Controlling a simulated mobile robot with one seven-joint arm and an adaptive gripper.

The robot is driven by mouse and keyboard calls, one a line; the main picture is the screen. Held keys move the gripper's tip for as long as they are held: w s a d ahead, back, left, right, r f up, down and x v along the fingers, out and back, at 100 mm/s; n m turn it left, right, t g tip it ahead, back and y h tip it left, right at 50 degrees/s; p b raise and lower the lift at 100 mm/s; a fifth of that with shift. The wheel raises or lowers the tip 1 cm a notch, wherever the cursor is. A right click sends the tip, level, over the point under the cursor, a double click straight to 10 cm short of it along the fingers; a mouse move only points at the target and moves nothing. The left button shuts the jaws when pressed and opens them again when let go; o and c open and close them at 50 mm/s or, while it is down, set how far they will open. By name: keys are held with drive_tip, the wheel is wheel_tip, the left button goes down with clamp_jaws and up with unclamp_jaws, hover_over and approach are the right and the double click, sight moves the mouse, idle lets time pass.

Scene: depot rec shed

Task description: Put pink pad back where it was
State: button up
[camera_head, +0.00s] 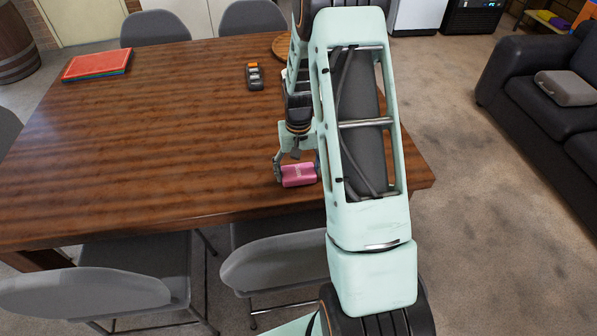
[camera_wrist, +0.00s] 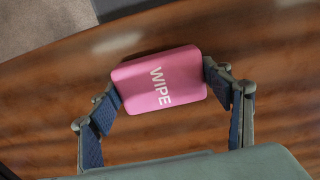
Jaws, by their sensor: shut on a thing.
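The pink pad (camera_head: 299,175) is a small rounded block near the front right part of the wooden table (camera_head: 150,130). In the wrist view the pink pad (camera_wrist: 150,85) shows the white word "WIPE" on its upper face. My gripper (camera_head: 296,172) has a finger at each short end of the pad, and the wrist view shows the two blue finger pads of my gripper (camera_wrist: 162,90) against those ends. Whether the pad touches the tabletop or hangs just above it I cannot tell. My arm hides part of the table to the right of the pad.
A red tray-like stack (camera_head: 97,65) lies at the table's far left. A dark item with orange and white parts (camera_head: 254,76) and a partly hidden round wooden board (camera_head: 282,46) lie toward the back. Grey chairs (camera_head: 275,265) stand around the table. The table's middle left is clear.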

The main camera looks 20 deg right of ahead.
sight(299, 171)
drive_tip(key=shift+f, duration=0.15)
drive_tip(key=shift+f, duration=0.15)
drive_tip(key=o, duration=1.1)
wheel_tip(299, 171, up, 12)
drive_tip(key=shift+r, duration=0.2)
